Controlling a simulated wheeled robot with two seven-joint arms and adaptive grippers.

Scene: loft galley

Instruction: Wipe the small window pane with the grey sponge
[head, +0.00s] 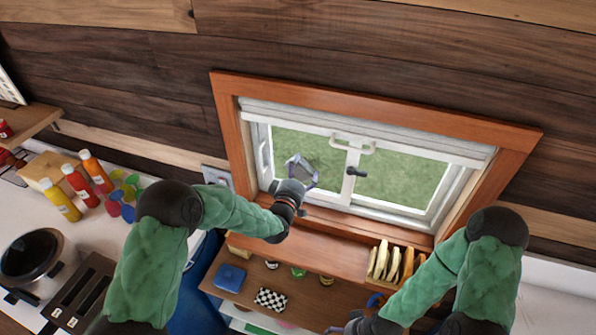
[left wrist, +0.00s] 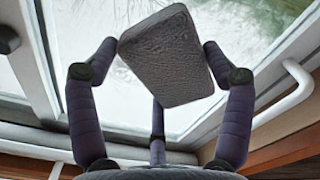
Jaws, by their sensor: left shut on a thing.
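The window has two glass panes in a white frame. My left gripper (head: 301,172) is in front of the left pane (head: 325,150), near its lower part. In the left wrist view its fingers (left wrist: 160,75) are shut on the grey sponge (left wrist: 168,60), a rough grey block held tilted. Behind it the pane (left wrist: 112,85) has a whitish haze; I cannot tell whether the sponge touches the glass. In the head view the sponge is mostly hidden by the fingers. My right gripper (head: 350,328) is low at the bottom edge, partly cut off.
A window handle (head: 356,172) sticks out between the panes, and a white bar handle (head: 352,143) is above it. Below the sill, a shelf (head: 235,303) holds a blue box (head: 230,277) and a checkered item (head: 270,299). Bottles (head: 97,170) and a pot (head: 36,258) stand left.

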